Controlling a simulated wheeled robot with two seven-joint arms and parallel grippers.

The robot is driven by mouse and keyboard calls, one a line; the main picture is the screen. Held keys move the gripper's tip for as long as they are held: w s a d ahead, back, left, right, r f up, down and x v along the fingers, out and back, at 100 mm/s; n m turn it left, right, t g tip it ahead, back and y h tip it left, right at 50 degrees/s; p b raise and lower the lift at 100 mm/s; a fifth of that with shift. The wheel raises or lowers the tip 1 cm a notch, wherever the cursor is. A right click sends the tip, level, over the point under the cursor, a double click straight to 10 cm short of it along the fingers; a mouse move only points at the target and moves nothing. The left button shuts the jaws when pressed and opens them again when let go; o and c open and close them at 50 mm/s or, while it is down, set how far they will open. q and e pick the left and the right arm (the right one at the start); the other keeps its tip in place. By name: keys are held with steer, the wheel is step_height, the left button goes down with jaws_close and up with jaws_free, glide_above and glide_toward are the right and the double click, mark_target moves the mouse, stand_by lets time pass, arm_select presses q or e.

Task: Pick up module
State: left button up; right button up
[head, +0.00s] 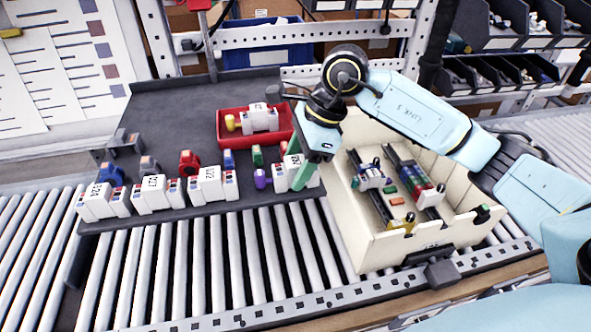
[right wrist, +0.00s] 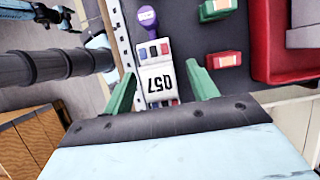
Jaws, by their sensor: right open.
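A white module (head: 294,163) marked 057 stands at the right end of a row on the dark grey table (head: 180,100). My right gripper (head: 303,176) with green fingers is open at this module, and one finger partly covers it in the head view. In the right wrist view the same module (right wrist: 160,83) lies between the two open fingers of the right gripper (right wrist: 160,75), with a gap on each side. Other white modules stand to the left: one (head: 210,185), another (head: 155,193) and one at the far left (head: 98,202). My left gripper is not in view.
A red bin (head: 225,138) behind the row holds another module (head: 262,117). A cream crate (head: 375,245) with rails and small parts stands right of the table. Small coloured parts, including a purple one (head: 260,179), sit close by. Conveyor rollers (head: 200,265) in front are clear.

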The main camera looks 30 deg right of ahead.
steer(key=shift+a+f, duration=0.1)
steer(key=shift+f, duration=0.3)
steer(key=c, duration=1.2)
